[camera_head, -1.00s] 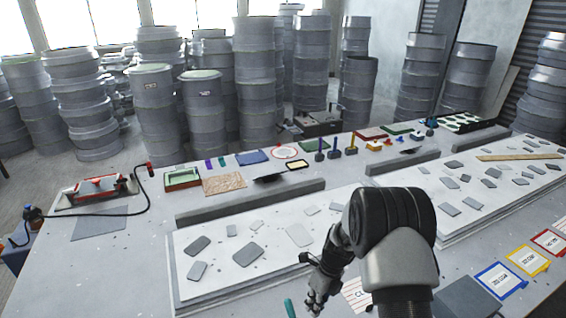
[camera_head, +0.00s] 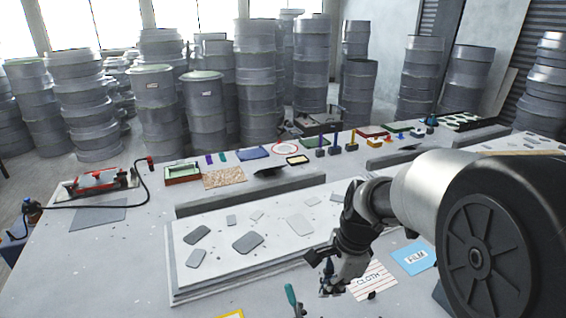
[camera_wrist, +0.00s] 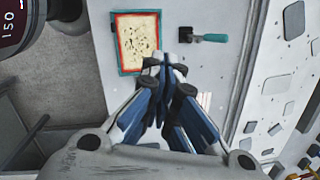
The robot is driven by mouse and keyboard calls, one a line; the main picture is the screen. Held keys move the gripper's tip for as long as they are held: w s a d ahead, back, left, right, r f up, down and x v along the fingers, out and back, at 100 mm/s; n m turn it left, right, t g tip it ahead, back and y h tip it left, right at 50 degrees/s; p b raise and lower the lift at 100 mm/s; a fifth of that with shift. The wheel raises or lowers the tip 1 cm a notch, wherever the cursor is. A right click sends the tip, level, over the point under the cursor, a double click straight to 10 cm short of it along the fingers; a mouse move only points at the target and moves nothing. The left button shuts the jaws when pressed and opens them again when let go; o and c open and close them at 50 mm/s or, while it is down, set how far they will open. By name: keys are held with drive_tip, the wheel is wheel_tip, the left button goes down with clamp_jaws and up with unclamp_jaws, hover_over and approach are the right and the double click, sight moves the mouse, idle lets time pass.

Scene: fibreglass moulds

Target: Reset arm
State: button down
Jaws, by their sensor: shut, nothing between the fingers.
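My gripper (camera_head: 328,282) is over the front middle of the workbench, at the front edge of the white board. It also shows in the wrist view (camera_wrist: 170,66), with its blue-and-white fingers together and nothing between them. A tool with a teal handle (camera_head: 291,298) lies to its left in the head view; a scraper with a teal handle (camera_wrist: 208,38) shows beyond the fingertips in the wrist view. My arm reaches in from the right and hides the right front of the bench.
A striped CLOTH card (camera_head: 372,281) and a blue FILM card (camera_head: 412,258) lie right of my gripper. The white board (camera_head: 210,283) holds several grey pieces. A grey bar (camera_head: 250,194) runs behind it. A red-bordered card (camera_wrist: 138,42) shows in the wrist view.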

drive_tip(key=s+d+n+t+h+b, duration=0.1)
drive_tip(key=s+d+n+t+b, duration=0.2)
drive_tip(key=s+n+b, duration=0.7)
drive_tip(key=s+n, duration=0.6)
drive_tip(key=s, duration=0.5)
drive_tip(key=shift+s+d+f+t+h, duration=0.15)
drive_tip(key=shift+s+f+t+h, duration=0.15)
drive_tip(key=shift+f+h, duration=0.1)
idle(0.5)
